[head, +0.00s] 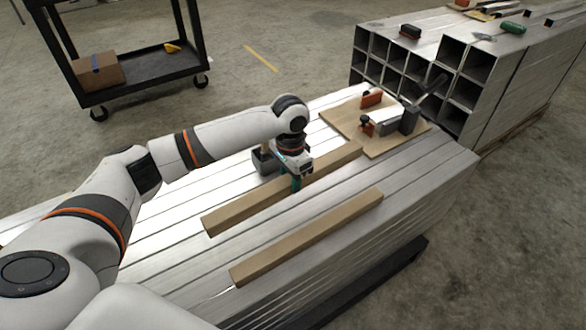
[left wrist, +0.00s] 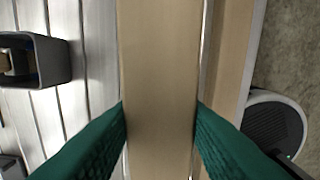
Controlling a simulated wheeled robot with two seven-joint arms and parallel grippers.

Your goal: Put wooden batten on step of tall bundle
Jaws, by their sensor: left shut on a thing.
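A long light wooden batten (head: 235,212) lies lengthwise over the low aluminium bundle (head: 180,235). My left gripper (head: 296,184) is shut on it near its middle. In the left wrist view, the green fingers (left wrist: 160,130) press the batten (left wrist: 158,60) from both sides. I cannot tell whether it touches the bundle. A second batten (head: 305,238) lies nearer on the same bundle, roughly parallel and apart. It also shows in the wrist view (left wrist: 232,50). The tall bundle (head: 480,62) of square tubes stands at the back right. My right gripper is out of view.
A plywood board (head: 345,125) with clamps and tools lies at the low bundle's far end. Tools, including a green one (head: 512,28), lie on the tall bundle. A black cart (head: 145,75) holds a cardboard box (head: 97,70).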

